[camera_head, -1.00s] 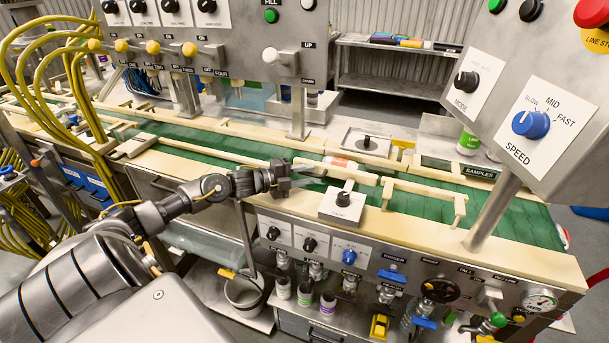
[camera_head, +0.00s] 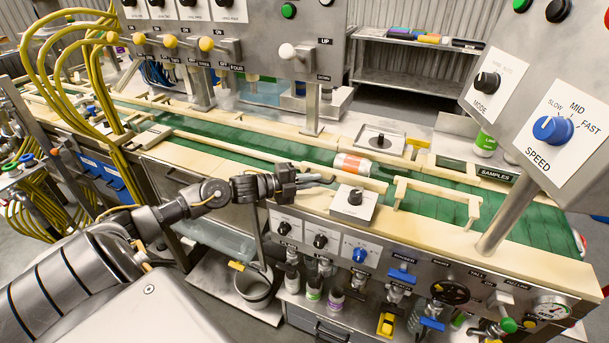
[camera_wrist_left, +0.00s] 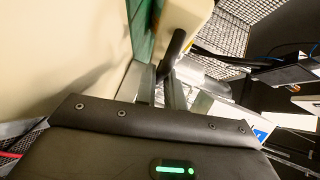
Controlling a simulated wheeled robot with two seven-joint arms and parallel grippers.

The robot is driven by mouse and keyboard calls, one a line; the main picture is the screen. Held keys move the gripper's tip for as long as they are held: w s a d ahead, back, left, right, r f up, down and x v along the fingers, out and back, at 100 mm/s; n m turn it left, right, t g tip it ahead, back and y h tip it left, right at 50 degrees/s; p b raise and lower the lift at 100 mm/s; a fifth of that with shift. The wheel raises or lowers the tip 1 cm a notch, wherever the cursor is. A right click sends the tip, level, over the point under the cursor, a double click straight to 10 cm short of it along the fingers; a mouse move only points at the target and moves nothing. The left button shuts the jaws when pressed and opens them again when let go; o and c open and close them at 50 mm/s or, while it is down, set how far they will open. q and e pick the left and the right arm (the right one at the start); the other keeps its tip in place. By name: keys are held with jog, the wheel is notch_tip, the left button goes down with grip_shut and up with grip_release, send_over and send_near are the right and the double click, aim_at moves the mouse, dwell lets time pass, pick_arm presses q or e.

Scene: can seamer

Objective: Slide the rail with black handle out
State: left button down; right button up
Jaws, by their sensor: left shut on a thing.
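The pale rail (camera_head: 360,181) lies along the near side of the green belt, in front of an orange-and-white bottle (camera_head: 352,163). My left gripper (camera_head: 318,181) is at its left part, on the near side. In the left wrist view a black handle (camera_wrist_left: 175,48) slants down from the pale rail (camera_wrist_left: 186,22) to between the fingers of my left gripper (camera_wrist_left: 160,88). The gripper is shut on this handle. In the head view the gripper hides most of the handle. My right gripper is not in view.
A box with a black knob (camera_head: 354,197) stands close right of the gripper. Another pale rail (camera_head: 437,189) is further right. Control panels (camera_head: 535,115) hang above. A bucket (camera_head: 256,285) stands below the counter.

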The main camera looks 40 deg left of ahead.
pick_arm(q)
jog(key=shift+s+d+f, duration=0.1)
jog(key=shift+f, duration=0.1)
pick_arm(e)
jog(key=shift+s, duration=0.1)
pick_arm(q)
jog(key=c, duration=1.5)
grip_release()
jog(key=shift+s+r, duration=0.1)
jog(key=shift+r, duration=0.05)
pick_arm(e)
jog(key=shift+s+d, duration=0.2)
